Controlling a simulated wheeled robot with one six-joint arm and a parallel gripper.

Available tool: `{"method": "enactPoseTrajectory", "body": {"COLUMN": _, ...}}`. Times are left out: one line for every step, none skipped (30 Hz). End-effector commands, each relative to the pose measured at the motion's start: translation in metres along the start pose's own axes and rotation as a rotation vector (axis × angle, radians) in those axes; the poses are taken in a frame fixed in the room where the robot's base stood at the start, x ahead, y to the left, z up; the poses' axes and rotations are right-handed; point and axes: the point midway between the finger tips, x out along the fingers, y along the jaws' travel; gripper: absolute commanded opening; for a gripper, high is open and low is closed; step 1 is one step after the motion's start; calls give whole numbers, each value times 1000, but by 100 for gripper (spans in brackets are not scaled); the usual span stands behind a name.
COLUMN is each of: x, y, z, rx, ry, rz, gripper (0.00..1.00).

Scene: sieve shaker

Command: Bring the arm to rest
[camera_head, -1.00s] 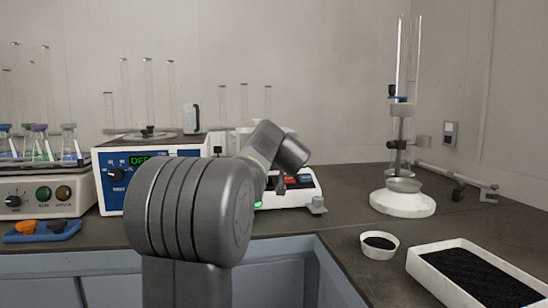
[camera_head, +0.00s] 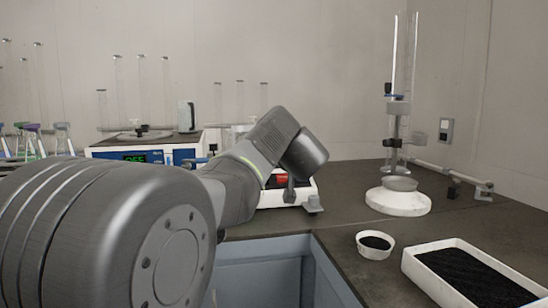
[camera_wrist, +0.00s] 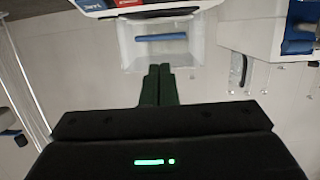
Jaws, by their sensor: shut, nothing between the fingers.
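My gripper (camera_wrist: 158,84) shows in the wrist view with its two dark green fingers side by side and touching, with nothing between them. In the head view my arm fills the lower left and reaches toward the middle, over the counter's inner corner. Its far end hangs in front of a white device (camera_head: 268,198) with a red part, hiding much of it. The gripper's fingers are not clearly visible in the head view. In the wrist view a clear bin (camera_wrist: 193,48) with a blue item inside lies beyond the fingertips, apart from them.
A blue-and-white device with a green display (camera_head: 135,157) stands behind my arm at left. At right are a white-based stand (camera_head: 398,203) with tall glass tubes, a small white bowl (camera_head: 364,250) of dark material and a white tray (camera_head: 430,276).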

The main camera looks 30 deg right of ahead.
Motion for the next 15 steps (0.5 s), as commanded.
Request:
{"method": "enactPoseTrajectory", "body": {"x": -6, "y": 0, "z": -1, "rx": 1, "ry": 1, "rz": 0, "gripper": 0}}
{"method": "enactPoseTrajectory", "body": {"x": -8, "y": 0, "z": -1, "rx": 1, "ry": 1, "rz": 0, "gripper": 0}}
{"method": "enactPoseTrajectory", "body": {"x": -10, "y": 0, "z": -1, "rx": 1, "ry": 1, "rz": 0, "gripper": 0}}
{"method": "enactPoseTrajectory", "body": {"x": -12, "y": 0, "z": -1, "rx": 1, "ry": 1, "rz": 0, "gripper": 0}}
{"method": "enactPoseTrajectory", "body": {"x": -12, "y": 0, "z": 0, "rx": 0, "ry": 1, "rz": 0, "gripper": 0}}
{"method": "enactPoseTrajectory", "body": {"x": -13, "y": 0, "z": 0, "rx": 0, "ry": 1, "rz": 0, "gripper": 0}}
{"method": "enactPoseTrajectory", "body": {"x": -14, "y": 0, "z": 0, "rx": 0, "ry": 1, "rz": 0, "gripper": 0}}
{"method": "enactPoseTrajectory", "body": {"x": -14, "y": 0, "z": 0, "rx": 0, "ry": 1, "rz": 0, "gripper": 0}}
{"method": "enactPoseTrajectory", "body": {"x": -14, "y": 0, "z": 0, "rx": 0, "ry": 1, "rz": 0, "gripper": 0}}
{"method": "enactPoseTrajectory", "body": {"x": -14, "y": 0, "z": 0, "rx": 0, "ry": 1, "rz": 0, "gripper": 0}}
{"method": "enactPoseTrajectory", "body": {"x": -14, "y": 0, "z": 0, "rx": 0, "ry": 1, "rz": 0, "gripper": 0}}
{"method": "enactPoseTrajectory", "body": {"x": -14, "y": 0, "z": 0, "rx": 0, "ry": 1, "rz": 0, "gripper": 0}}
{"method": "enactPoseTrajectory", "body": {"x": -14, "y": 0, "z": 0, "rx": 0, "ry": 1, "rz": 0, "gripper": 0}}
{"method": "enactPoseTrajectory", "body": {"x": -14, "y": 0, "z": -1, "rx": 0, "ry": 1, "rz": 0, "gripper": 0}}
{"method": "enactPoseTrajectory", "body": {"x": -13, "y": 0, "z": 0, "rx": 0, "ry": 1, "rz": 0, "gripper": 0}}
